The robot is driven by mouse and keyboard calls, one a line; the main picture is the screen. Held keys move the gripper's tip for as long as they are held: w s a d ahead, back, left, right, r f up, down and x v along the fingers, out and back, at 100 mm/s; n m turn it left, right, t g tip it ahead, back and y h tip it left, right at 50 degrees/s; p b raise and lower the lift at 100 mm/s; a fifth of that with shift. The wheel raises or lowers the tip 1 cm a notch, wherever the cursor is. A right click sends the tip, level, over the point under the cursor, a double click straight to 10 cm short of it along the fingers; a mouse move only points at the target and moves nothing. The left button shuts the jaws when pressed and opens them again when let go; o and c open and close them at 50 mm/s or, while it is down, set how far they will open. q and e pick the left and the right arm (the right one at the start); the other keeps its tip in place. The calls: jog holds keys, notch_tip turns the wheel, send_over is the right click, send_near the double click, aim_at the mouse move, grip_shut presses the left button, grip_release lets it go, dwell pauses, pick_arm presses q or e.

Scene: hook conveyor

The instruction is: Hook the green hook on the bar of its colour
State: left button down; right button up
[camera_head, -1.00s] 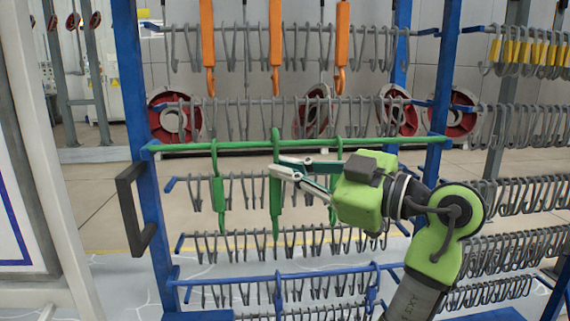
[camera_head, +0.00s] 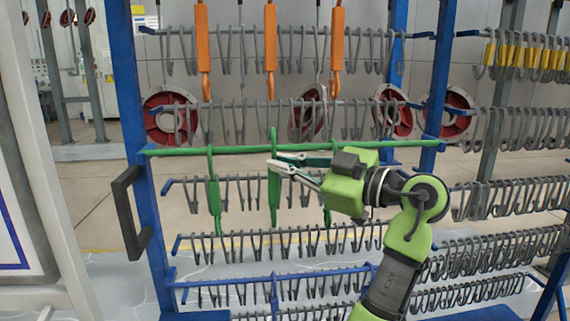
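The green bar (camera_head: 390,145) runs across the rack between blue posts. A green hook (camera_head: 274,195) stands upright at its middle, its top reaching above the bar and higher than the neighbouring green hooks. I cannot tell whether its top is over the bar or in front of it. Another green hook (camera_head: 214,195) hangs on the bar to the left. A further green hook (camera_head: 327,217) is to the right, mostly hidden behind my gripper.
Orange hooks (camera_head: 270,40) hang above the green bar. Rows of grey hooks (camera_head: 260,245) and a blue bar (camera_head: 225,282) lie below. Blue posts (camera_head: 145,200) and a black handle (camera_head: 128,210) bound the rack at left. More grey hooks (camera_head: 520,195) fill the right.

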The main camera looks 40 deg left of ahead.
pick_arm(q)
jog(key=shift+w+a+f+b, duration=0.65)
jog(key=shift+a+f, duration=0.1)
jog(key=shift+f, duration=0.1)
jog(key=shift+w+a+f+b, duration=0.6)
jog(key=shift+a+f, duration=0.1)
jog(key=shift+f, duration=0.15)
pick_arm(e)
jog(key=shift+s+f, duration=0.15)
jog(key=shift+f, duration=0.3)
pick_arm(q)
jog(key=c, duration=2.2)
grip_release()
